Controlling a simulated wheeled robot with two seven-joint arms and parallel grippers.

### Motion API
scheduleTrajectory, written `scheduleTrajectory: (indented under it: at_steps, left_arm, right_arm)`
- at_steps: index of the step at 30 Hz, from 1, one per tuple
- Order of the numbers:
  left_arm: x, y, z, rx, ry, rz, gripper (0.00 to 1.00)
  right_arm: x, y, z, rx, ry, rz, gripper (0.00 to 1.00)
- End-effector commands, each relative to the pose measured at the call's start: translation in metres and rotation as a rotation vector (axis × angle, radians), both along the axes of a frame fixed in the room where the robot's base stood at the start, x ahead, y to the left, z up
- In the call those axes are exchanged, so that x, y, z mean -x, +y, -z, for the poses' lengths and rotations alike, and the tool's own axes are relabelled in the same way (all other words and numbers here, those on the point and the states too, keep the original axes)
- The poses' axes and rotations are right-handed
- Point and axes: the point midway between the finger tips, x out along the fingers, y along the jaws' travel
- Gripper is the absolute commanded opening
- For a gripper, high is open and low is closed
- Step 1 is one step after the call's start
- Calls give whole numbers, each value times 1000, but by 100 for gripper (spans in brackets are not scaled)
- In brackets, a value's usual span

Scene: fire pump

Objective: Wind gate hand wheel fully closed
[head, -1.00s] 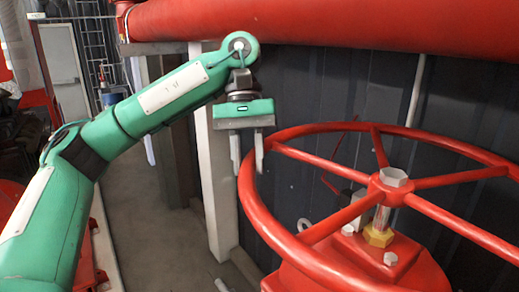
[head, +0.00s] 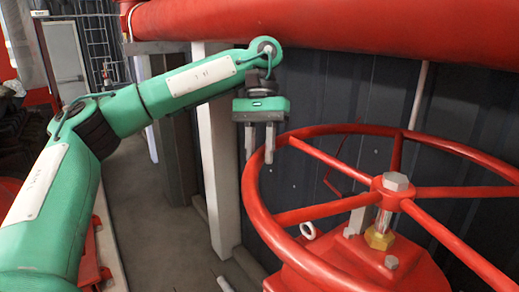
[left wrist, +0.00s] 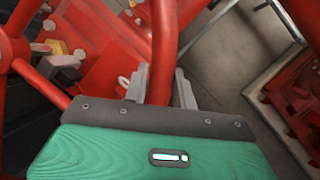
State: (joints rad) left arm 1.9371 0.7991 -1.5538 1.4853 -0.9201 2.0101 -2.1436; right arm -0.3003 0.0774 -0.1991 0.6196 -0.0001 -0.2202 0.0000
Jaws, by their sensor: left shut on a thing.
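The red gate hand wheel (head: 262,214) lies nearly flat at the right of the head view, its spokes meeting at a hub with a grey hex nut (head: 395,182). My left gripper (head: 259,160) points down at the wheel's far left rim and is shut on it. In the left wrist view the red rim (left wrist: 163,40) runs between the two grey fingers (left wrist: 160,82) of the gripper. The lower part of the grip is partly hidden by the rim in the head view. My right gripper is not in view.
A thick red pipe (head: 330,25) runs above and behind the wheel. A white post (head: 217,150) stands left of the wheel. A red valve body with a brass nut (head: 379,237) sits below the hub. Grey floor (head: 160,230) is clear to the left.

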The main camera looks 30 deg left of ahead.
Motion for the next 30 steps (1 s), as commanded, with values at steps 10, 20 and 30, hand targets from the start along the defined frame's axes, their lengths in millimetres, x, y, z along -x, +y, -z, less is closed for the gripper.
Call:
scheduleTrajectory:
  at_steps: [10, 20, 30]
  left_arm:
    - [0, 0, 0, 0, -1, 0, 49]
    - [2, 0, 0, 1, 0, -6, 49]
    - [32, -6, 3, 2, 0, -119, 49]
  right_arm:
    - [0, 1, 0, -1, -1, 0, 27]
    - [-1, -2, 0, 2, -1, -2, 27]
    - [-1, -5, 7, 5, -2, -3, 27]
